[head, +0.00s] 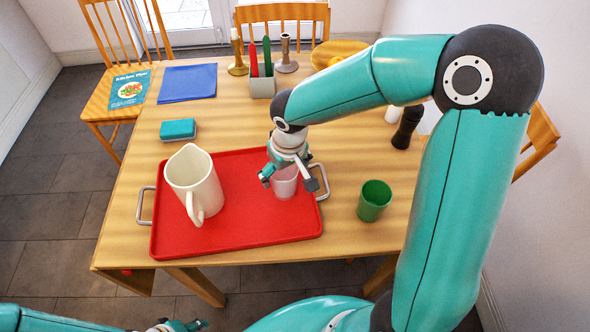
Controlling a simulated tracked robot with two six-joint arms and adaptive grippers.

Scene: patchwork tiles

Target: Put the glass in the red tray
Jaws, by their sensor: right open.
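The red tray (240,229) lies on the wooden table. A clear glass (285,188), tinted pink by the red behind it, appears to stand upright on the tray's right part. My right gripper (291,180) is open, pointing down over the glass, with its fingers on either side of it. The gripper hides part of the glass's rim. My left gripper (180,326) shows only partly at the bottom edge, away from the table; its jaws are unclear.
A cream pitcher (193,180) stands on the tray's left part. A green cup (374,200) stands right of the tray. A teal sponge (178,129), blue cloth (188,83), utensil holder (262,87), candlesticks and a dark mill (407,128) are farther back.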

